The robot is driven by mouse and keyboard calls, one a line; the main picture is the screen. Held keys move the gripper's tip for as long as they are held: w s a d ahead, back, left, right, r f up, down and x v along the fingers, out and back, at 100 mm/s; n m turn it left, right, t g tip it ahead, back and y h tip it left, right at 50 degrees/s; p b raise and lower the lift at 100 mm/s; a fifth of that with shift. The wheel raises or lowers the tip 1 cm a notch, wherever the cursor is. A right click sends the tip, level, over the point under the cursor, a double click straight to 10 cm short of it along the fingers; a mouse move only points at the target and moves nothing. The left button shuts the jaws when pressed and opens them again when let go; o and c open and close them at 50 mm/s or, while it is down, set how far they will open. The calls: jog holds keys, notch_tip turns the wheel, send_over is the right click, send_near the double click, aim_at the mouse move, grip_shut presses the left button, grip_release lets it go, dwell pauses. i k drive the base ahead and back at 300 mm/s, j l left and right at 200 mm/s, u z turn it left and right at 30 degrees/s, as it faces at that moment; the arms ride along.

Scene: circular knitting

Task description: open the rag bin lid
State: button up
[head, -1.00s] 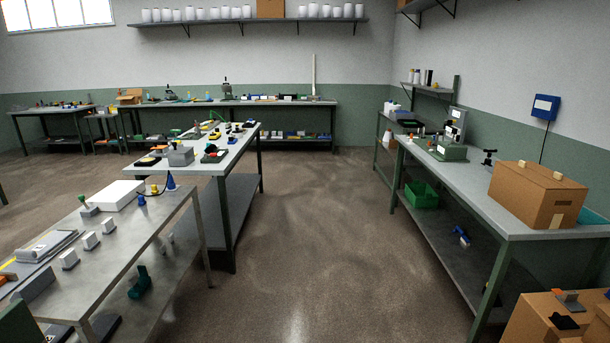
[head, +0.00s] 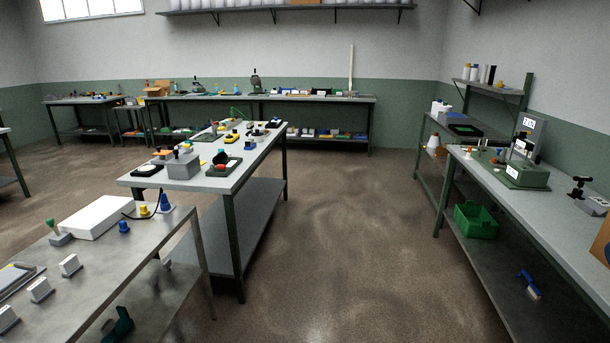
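I cannot make out a rag bin or its lid for certain in the head view. A green open crate (head: 476,221) sits on the lower shelf of the right bench, and I see no lid on it. A grey box (head: 184,165) stands on the near end of the middle bench. My gripper is not in view.
A steel table (head: 100,262) fills the near left. The middle bench (head: 230,180) stands beyond it. The right bench (head: 560,222) runs along the right side. A back bench (head: 330,98) lines the far wall. The floor aisle (head: 350,230) between the benches is clear.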

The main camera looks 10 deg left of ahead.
aim_at(179, 159)
jog(key=i+u, duration=0.3)
jog(key=i, duration=0.3)
jog(key=i+u, duration=0.25)
jog(key=i, duration=0.35)
jog(key=i+l+u, duration=0.3)
jog(key=i, duration=0.3)
jog(key=i+u, duration=0.45)
jog(key=i, duration=1.45)
